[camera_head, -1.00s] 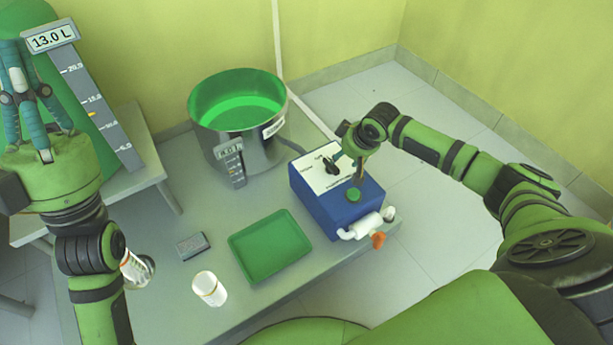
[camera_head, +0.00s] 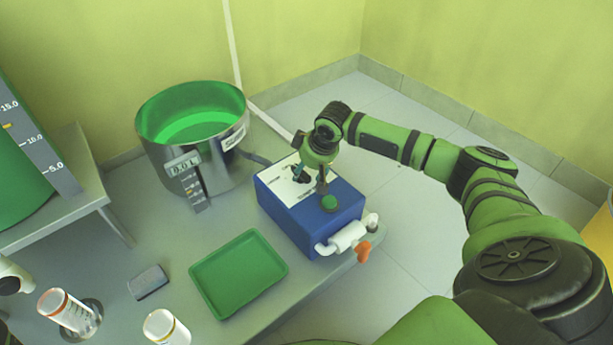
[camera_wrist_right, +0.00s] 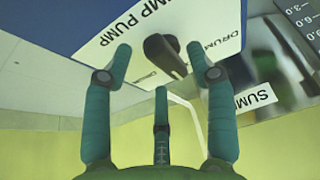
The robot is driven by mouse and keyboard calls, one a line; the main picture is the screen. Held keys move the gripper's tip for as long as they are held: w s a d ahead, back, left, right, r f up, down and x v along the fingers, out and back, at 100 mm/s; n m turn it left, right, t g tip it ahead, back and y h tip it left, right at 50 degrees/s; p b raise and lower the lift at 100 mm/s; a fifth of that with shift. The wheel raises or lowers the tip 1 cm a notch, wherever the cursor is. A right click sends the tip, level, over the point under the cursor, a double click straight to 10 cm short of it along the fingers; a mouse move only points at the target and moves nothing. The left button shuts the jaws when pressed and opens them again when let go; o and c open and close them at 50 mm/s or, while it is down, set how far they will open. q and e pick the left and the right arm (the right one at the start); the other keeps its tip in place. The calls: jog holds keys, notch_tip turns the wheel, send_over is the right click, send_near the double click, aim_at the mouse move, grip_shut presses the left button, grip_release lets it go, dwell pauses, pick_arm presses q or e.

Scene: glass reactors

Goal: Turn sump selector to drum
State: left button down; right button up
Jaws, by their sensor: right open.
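The sump pump box (camera_head: 305,222) is blue with a white top plate, standing at the right end of the bench. Its black selector knob (camera_head: 300,174) sits on that plate and is partly hidden by my right gripper (camera_head: 315,178). In the right wrist view the knob (camera_wrist_right: 165,52) shows between the fingertips of my open right gripper (camera_wrist_right: 160,58), with no clear contact. The "DRUM" label (camera_wrist_right: 222,55) is right of the knob. I cannot tell which label the knob points at. My left gripper is out of view.
A steel sump vessel (camera_head: 215,165) with green inside stands behind the box. A green button (camera_head: 328,203) and white pipe (camera_head: 345,238) are on the box.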

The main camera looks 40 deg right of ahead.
jog(key=shift+w+f, duration=0.2)
jog(key=shift+f, duration=0.15)
